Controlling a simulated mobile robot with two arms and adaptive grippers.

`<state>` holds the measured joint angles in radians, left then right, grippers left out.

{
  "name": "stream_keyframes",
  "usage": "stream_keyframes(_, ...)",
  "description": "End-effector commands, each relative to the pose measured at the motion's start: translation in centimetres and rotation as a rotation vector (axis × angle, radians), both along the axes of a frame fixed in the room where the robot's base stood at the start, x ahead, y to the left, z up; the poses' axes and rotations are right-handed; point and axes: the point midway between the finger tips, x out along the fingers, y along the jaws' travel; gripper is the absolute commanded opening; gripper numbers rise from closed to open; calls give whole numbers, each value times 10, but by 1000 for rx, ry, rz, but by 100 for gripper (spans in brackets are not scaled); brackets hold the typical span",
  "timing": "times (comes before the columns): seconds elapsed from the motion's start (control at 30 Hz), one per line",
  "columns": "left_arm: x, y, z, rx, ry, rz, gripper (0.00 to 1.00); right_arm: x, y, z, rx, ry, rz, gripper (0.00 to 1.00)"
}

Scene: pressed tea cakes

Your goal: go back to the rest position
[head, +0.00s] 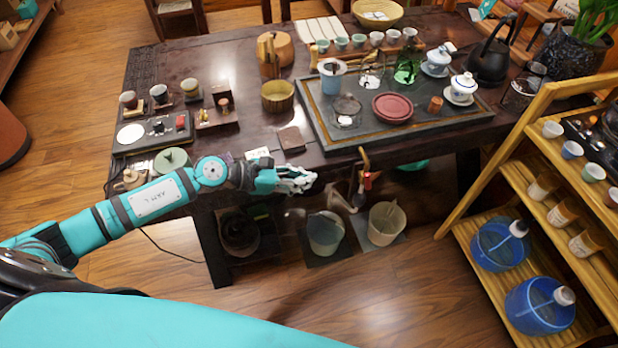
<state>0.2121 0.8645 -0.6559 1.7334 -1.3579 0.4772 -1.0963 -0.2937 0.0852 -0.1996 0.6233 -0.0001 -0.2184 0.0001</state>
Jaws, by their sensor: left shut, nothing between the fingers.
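My left arm comes in from the left and reaches to the front edge of the dark wooden tea table (255,65). My left gripper (306,181) is at the end of it, in front of the table's edge. It is shut and holds nothing. A small brown square piece (291,140) lies on the table just beyond the gripper. My right gripper is not in view.
A dark tea tray (330,135) with cups, a red dish (392,107) and a green pot (407,66) fills the table's right part. Bins (325,232) stand below. A bamboo shelf (478,190) stands at right. Floor at lower middle is clear.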

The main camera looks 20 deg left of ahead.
Motion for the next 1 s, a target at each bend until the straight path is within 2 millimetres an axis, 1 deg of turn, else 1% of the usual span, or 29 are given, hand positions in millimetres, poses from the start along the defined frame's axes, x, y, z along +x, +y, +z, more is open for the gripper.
stream_keyframes(0.1,0,0,0,0,0,0,0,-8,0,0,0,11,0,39)
stream_keyframes(0.2,0,0,0,0,0,0,0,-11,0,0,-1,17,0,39)
stream_keyframes(0.4,0,0,0,-2,-1,1,0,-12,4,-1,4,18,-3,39)
stream_keyframes(0.47,1,-4,3,-24,2,15,0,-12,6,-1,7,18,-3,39)
stream_keyframes(0.53,2,-14,14,-108,14,63,0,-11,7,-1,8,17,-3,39)
stream_keyframes(0.57,4,-20,21,-168,25,100,0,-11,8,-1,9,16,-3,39)
stream_keyframes(0.6,6,-28,34,-269,47,164,0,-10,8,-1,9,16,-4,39)
stream_keyframes(0.67,11,-36,56,-463,99,292,0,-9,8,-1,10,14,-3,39)
stream_keyframes(0.7,15,-36,71,-613,148,396,0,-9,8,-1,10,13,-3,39)
stream_keyframes(0.73,17,-33,81,-732,194,482,0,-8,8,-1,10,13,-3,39)
stream_keyframes(0.77,18,-27,88,-851,244,570,0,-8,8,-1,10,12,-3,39)
stream_keyframes(0.8,19,-16,94,-1008,316,693,0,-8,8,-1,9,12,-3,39)
stream_keyframes(0.87,15,4,93,-1231,433,880,0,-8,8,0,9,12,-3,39)
stream_keyframes(0.9,9,19,87,-1370,515,1009,0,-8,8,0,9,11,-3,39)
stream_keyframes(0.97,-6,39,72,-1570,644,1211,0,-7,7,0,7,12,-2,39)
stream_keyframes(1.0,-21,50,58,-1688,728,1346,0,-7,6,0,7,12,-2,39)
